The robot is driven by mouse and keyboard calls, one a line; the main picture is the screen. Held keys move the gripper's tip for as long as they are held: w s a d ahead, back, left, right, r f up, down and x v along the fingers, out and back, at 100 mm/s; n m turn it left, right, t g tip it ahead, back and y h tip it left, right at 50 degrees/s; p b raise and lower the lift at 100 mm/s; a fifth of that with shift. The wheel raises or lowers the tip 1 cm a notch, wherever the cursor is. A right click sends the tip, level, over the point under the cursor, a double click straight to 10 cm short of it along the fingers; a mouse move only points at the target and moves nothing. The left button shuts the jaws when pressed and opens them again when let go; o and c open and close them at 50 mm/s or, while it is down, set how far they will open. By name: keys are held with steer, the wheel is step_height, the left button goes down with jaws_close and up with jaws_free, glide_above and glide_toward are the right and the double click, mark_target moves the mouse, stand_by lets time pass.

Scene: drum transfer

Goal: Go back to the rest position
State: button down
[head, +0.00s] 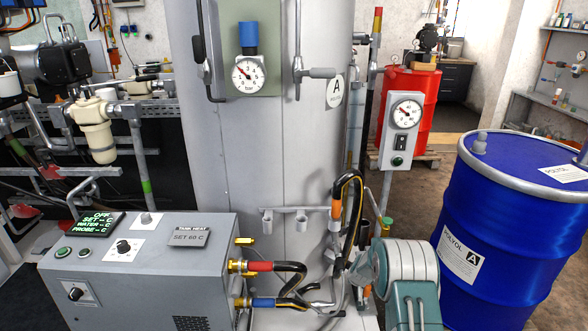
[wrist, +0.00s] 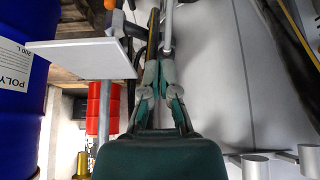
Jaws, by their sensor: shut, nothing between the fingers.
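My gripper (wrist: 159,76) shows in the wrist view with its two grey and teal fingers closed together and nothing held between them. In the head view my grey and teal arm (head: 408,270) is at the lower right, in front of the tank's foot, with the gripper pointing left and partly hidden by my own wrist. The tall grey tank (head: 235,150) stands behind it, and it fills the right of the wrist view (wrist: 225,75). A black hose with an orange end (head: 350,190) hangs on the tank close behind the gripper; whether they touch cannot be told.
A blue polyol drum (head: 505,225) stands right of my arm. A gauge post (head: 401,130) and red drum (head: 412,95) are behind. A grey heater box (head: 140,265) with hoses stands at left. Two empty cup holders (head: 284,211) sit on the tank. Some floor shows between post and blue drum.

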steer(key=s+a+r, duration=0.1)
steer(key=s+r, duration=0.4)
steer(key=r, duration=0.6)
steer(key=s+a+r+y, duration=0.15)
steer(key=s+r, duration=0.35)
steer(key=r, duration=0.5)
steer(key=s+a+r+h, duration=0.15)
steer(key=s+r, duration=0.35)
steer(key=r, duration=0.6)
steer(key=s+a+r, duration=0.1)
steer(key=s+r, duration=0.3)
steer(key=s, duration=0.4)
steer(key=s+r, duration=0.4)
steer(key=s, duration=1.8)
steer(key=shift+d+f+m+g, duration=0.2)
steer(key=shift+d+m+g, duration=0.05)
steer(key=shift+m+g, duration=0.05)
steer(key=shift+a, duration=0.1)
